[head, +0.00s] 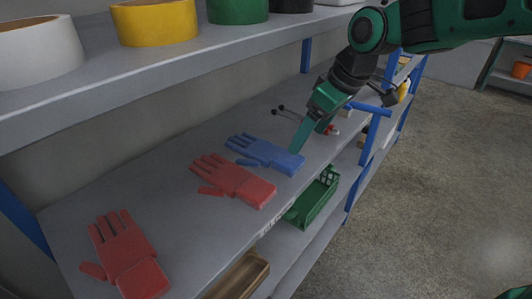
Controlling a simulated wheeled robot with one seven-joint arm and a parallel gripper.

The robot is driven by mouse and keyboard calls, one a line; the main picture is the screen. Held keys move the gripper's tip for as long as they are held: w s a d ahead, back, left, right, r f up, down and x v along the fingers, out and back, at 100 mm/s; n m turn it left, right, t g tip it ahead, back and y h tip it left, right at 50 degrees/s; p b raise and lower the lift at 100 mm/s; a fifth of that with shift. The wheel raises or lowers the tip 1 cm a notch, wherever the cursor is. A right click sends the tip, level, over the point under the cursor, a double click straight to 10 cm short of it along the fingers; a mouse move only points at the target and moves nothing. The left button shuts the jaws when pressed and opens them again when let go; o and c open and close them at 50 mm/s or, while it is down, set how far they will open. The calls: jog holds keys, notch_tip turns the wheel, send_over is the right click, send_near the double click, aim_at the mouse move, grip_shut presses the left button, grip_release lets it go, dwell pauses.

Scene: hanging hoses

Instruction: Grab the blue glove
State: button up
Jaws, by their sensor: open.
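The blue glove (262,153) lies flat on the middle shelf (150,185), its fingers pointing left and its cuff toward the shelf's front edge. My gripper (306,138) reaches down from the upper right, and its fingertips are at the cuff end of the glove. The jaws are open, with nothing seen between them. I cannot tell whether a fingertip touches the cuff. The near finger overlaps the right edge of the glove in the picture.
A red glove (238,183) lies just in front of the blue one, and another red glove (127,257) lies at the lower left. Tape rolls, one yellow (155,22), stand on the upper shelf. A green crate (313,199) sits below. A blue post (368,148) stands right of my gripper.

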send_over(286, 157)
jog(key=s+d, duration=0.2)
notch_tip(286, 157, down, 4)
jog(key=shift+f, duration=0.15)
jog(key=shift+w+x, duration=0.15)
jog(key=shift+x, duration=1.3)
jog(key=shift+w+x, duration=0.1)
jog(key=shift+x, duration=1.35)
jog(key=shift+a, duration=0.1)
jog(key=c, duration=1.2)
